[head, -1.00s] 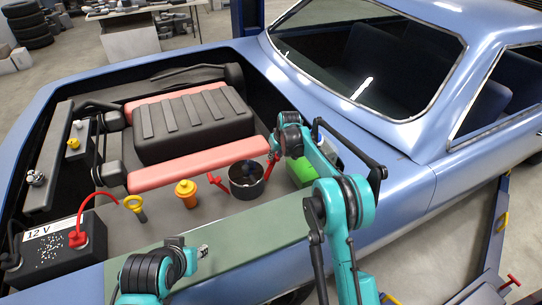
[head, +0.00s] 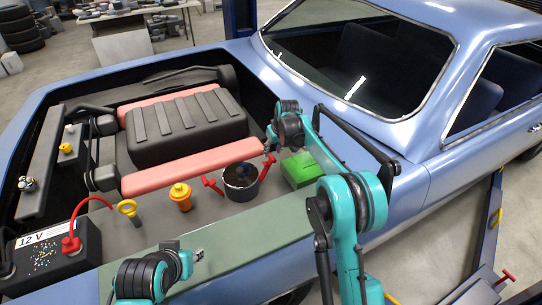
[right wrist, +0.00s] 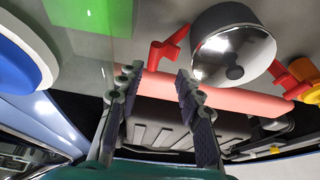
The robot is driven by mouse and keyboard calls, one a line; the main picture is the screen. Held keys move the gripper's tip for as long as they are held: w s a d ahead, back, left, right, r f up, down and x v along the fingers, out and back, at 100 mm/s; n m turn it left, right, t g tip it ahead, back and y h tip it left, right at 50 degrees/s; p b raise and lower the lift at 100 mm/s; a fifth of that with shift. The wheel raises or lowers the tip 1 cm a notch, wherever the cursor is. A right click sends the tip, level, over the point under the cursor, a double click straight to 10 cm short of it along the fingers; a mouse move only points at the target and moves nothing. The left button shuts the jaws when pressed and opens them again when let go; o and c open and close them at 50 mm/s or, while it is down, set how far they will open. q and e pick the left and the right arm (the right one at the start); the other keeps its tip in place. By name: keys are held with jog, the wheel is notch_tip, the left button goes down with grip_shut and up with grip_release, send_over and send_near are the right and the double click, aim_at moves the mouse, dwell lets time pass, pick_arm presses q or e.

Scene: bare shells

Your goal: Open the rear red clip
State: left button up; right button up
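The rear red clip (head: 268,164) stands on the cabin side of a dark round pot (head: 241,182). In the right wrist view the clip (right wrist: 165,47) shows ahead of and between my fingertips, beside the silvery pot (right wrist: 232,45). My right gripper (head: 270,138) is just above and behind the clip in the head view. In its wrist view the right gripper (right wrist: 157,75) has its two fingers apart with nothing held.
A green box (head: 300,170) sits right of the pot. A long red bar (head: 190,168) and the black ribbed engine cover (head: 188,125) lie behind. An orange cap (head: 181,196), yellow ring handle (head: 128,209) and 12 V battery (head: 55,255) stand to the left.

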jog(key=shift+v, duration=2.65)
jog(key=s+d+r+m+t, duration=0.1)
jog(key=s+d+r, duration=0.15)
jog(key=s, duration=0.45)
jog(key=s+d+r+m, duration=0.15)
jog(key=s+r, duration=0.25)
jog(key=s, duration=0.4)
jog(key=s+d+r+t, duration=0.1)
jog(key=s+d+r, duration=0.2)
jog(key=s, duration=0.4)
jog(key=s+d+f, duration=0.1)
jog(key=s+f, duration=0.2)
jog(key=s, duration=0.3)
jog(key=s+d+f+m+h, duration=0.1)
jog(key=s+f, duration=0.1)
jog(key=s, duration=0.5)
jog(key=s+d+f+m+t, duration=0.1)
jog(key=s+f, duration=0.2)
jog(key=s, duration=0.4)
jog(key=shift+d+f+h, duration=0.25)
jog(key=shift+f+h, duration=0.05)
jog(key=shift+f, duration=0.05)
